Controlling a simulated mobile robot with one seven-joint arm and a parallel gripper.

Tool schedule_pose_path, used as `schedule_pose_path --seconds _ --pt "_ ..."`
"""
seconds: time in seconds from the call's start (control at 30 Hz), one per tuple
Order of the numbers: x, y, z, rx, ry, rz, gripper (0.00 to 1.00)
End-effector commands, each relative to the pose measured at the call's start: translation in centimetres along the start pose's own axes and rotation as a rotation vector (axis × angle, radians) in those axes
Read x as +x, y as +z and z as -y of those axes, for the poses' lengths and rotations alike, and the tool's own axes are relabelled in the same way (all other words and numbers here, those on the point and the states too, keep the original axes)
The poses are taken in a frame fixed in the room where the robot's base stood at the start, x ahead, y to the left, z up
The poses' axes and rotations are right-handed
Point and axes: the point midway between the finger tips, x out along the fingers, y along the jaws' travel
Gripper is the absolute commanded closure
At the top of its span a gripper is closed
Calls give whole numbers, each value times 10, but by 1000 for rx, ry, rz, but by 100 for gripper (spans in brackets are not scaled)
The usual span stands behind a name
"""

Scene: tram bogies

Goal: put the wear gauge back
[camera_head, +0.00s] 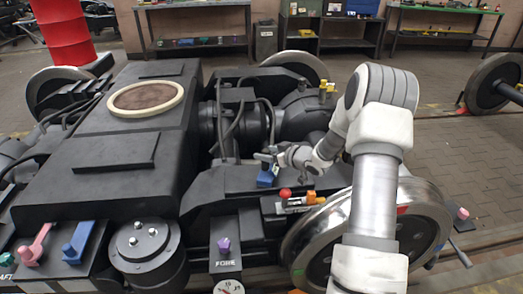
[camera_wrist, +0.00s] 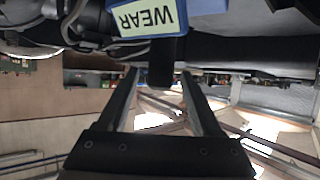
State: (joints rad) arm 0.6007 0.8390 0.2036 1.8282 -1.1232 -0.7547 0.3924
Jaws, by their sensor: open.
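The wear gauge (camera_wrist: 143,18) shows at the top of the wrist view as a blue body with a pale label reading WEAR upside down. In the head view a blue block (camera_head: 267,178), apparently the gauge, sits on the dark bogie frame, just below my gripper (camera_head: 268,158). In the wrist view my gripper (camera_wrist: 160,73) is open, with its two fingers apart. A short black piece (camera_wrist: 161,62) lies between the fingertips, with a gap on each side. It looks joined to the gauge, but I cannot tell for sure.
A red-knobbed lever (camera_head: 285,194) and an orange part (camera_head: 310,197) stand close to the right of the blue block. A bogie wheel (camera_head: 315,245) is below. Pink (camera_head: 35,247) and blue (camera_head: 78,242) levers are at far left. Benches (camera_head: 195,42) line the back wall.

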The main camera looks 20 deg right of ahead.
Motion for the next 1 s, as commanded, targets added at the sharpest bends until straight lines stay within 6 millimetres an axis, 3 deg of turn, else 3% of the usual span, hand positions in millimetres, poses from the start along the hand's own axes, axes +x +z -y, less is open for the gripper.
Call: schedule_pose_path --seconds 0.03,0.2,0.4,1.0 --pt "-15 -4 -2 1 3 1 34" --pt "-51 -3 -1 1 2 0 34" --pt "-78 -2 -1 2 1 0 34" --pt "-85 0 0 0 0 0 34"
